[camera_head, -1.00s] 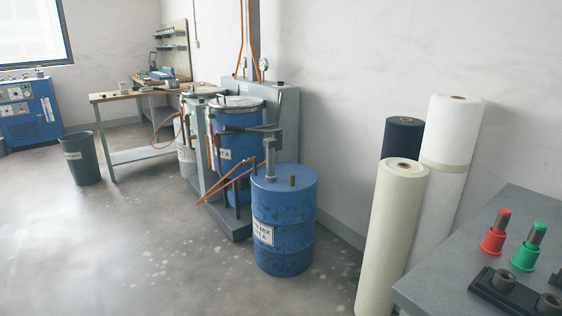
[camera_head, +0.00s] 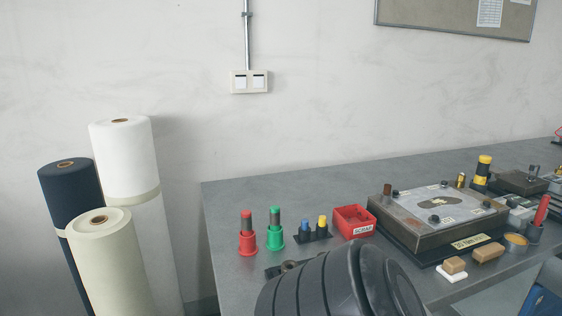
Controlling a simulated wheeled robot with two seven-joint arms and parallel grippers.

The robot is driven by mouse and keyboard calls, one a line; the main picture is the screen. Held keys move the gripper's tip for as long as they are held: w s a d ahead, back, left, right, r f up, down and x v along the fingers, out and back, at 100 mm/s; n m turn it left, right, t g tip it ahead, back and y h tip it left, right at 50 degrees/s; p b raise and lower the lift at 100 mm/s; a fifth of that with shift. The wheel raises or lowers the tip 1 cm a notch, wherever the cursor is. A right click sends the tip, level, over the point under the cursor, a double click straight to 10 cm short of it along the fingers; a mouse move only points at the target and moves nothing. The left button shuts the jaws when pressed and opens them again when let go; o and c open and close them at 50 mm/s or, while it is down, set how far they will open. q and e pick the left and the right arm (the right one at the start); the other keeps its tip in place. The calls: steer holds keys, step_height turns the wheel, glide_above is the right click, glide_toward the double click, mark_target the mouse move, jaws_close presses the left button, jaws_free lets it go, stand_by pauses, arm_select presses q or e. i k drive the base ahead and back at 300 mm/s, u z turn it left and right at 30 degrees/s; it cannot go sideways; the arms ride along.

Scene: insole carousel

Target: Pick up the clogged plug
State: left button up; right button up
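I cannot tell which item is the clogged plug. A red-capped grey cylinder stands in a red cup (camera_head: 247,241), and a green-capped one stands in a green cup (camera_head: 275,238), side by side on the grey workbench (camera_head: 225,205). To their right, a blue and a yellow small piece stand in a small black holder (camera_head: 312,236). A dark block (camera_head: 287,268) with round metal sockets lies in front of the cups, partly hidden. A large black ribbed form, likely part of my arm, covers the bottom centre. Neither gripper is in view.
A red SCRAP bin (camera_head: 354,221) sits right of the holder. A plate fixture (camera_head: 437,218) with an insole shape fills the middle bench. Brown blocks (camera_head: 487,252) lie in front. Upright cream (camera_head: 112,265), white (camera_head: 126,160) and navy (camera_head: 68,195) rolls stand left of the bench.

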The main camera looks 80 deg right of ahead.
mark_target(461, 177)
steer(key=z, duration=4.4)
steer(key=i, duration=0.25)
steer(key=z, duration=0.05)
